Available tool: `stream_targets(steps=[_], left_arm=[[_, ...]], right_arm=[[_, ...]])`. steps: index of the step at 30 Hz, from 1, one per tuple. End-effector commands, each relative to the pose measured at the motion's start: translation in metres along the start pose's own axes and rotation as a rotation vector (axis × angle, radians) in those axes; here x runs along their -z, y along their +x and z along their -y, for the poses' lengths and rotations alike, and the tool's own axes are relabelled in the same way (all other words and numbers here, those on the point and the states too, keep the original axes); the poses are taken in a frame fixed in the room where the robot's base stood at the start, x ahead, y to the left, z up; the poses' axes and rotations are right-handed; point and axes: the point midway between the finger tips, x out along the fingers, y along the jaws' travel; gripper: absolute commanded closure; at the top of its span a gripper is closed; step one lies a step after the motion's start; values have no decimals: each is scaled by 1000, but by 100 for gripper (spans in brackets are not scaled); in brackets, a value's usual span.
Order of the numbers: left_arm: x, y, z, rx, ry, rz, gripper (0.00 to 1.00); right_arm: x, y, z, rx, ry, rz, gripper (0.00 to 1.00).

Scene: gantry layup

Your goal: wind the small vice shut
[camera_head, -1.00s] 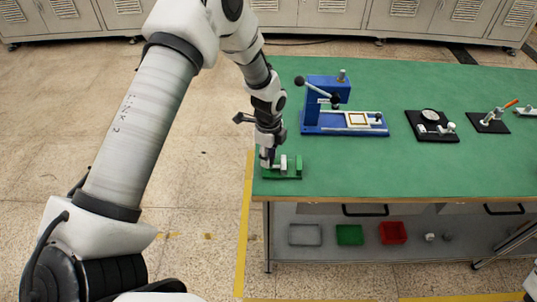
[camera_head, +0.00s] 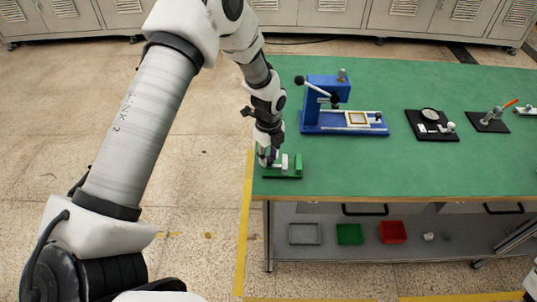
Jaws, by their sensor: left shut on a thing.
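The small vice (camera_head: 297,166) is green with a pale jaw block, and it sits at the near left corner of the green-topped table (camera_head: 400,178). My left gripper (camera_head: 268,158) reaches down at the vice's left end and is shut on a part there, seemingly the vice's handle. The fingers hide most of that part. A gap shows between the pale block and the green upright at the vice's right. My right gripper does not show.
A blue press (camera_head: 325,92) with a lever stands behind the vice. A dial gauge on a black plate (camera_head: 432,125) and a toggle clamp (camera_head: 490,120) are farther right. Grey, green and red bins (camera_head: 392,232) sit on the shelf below. The table between vice and gauge is clear.

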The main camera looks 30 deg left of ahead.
Motion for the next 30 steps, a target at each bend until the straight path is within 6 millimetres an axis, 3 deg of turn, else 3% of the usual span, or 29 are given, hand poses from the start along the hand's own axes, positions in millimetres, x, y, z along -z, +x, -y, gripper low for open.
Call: stream_targets(steps=[2,3,5,17,30], left_arm=[[0,1,-1,-3,0,-1,100],[0,1,-1,-3,0,-1,60],[0,1,-1,-3,-1,-1,42],[0,-9,0,2,-1,0,42],[0,-108,1,1,-1,0,42]], right_arm=[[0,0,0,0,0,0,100],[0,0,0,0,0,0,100],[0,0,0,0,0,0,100],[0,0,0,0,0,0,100],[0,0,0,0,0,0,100]])
